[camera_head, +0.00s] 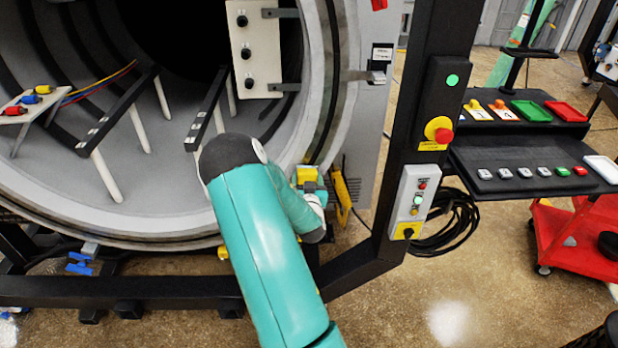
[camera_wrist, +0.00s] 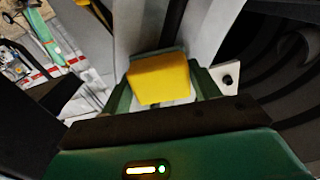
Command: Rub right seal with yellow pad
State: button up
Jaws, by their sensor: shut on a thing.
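A yellow pad (camera_wrist: 160,78) sits between the fingers of my gripper (camera_wrist: 165,95) in the wrist view, and the gripper is shut on it. In the head view the yellow pad (camera_head: 307,174) shows just past the end of my teal arm, close to the lower right of the round furnace rim. The right seal seems to be the dark ring (camera_head: 331,70) along the right of the furnace opening. The pad is near the lower part of this rim; I cannot tell whether it touches. My arm hides part of the lower rim.
A dark post with an emergency stop (camera_head: 439,130) and a control box (camera_head: 414,200) stand right of the arm. A black frame bar (camera_head: 130,290) runs below the furnace. A shelf with colored trays (camera_head: 530,111) and a red cart (camera_head: 575,245) are farther right.

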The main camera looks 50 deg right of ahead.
aim_at(313, 161)
jog(key=shift+s+d+r, duration=0.2)
jog(key=shift+d+r, duration=0.05)
jog(key=shift+r, duration=0.25)
jog(key=shift+s+d+r, duration=0.15)
jog(key=shift+d+r, duration=0.05)
jog(key=shift+r, duration=0.25)
jog(key=shift+s+d+r, duration=0.2)
jog(key=shift+d+r, duration=0.05)
jog(key=shift+r, duration=0.25)
jog(key=shift+s+d+r, duration=0.15)
jog(key=shift+d+r, duration=0.1)
jog(key=shift+r, duration=0.25)
jog(key=shift+c, duration=1.2)
jog(key=v, duration=0.6)
jog(key=shift+f, duration=0.2)
jog(key=shift+a, duration=0.2)
jog(key=shift+v, duration=1.4)
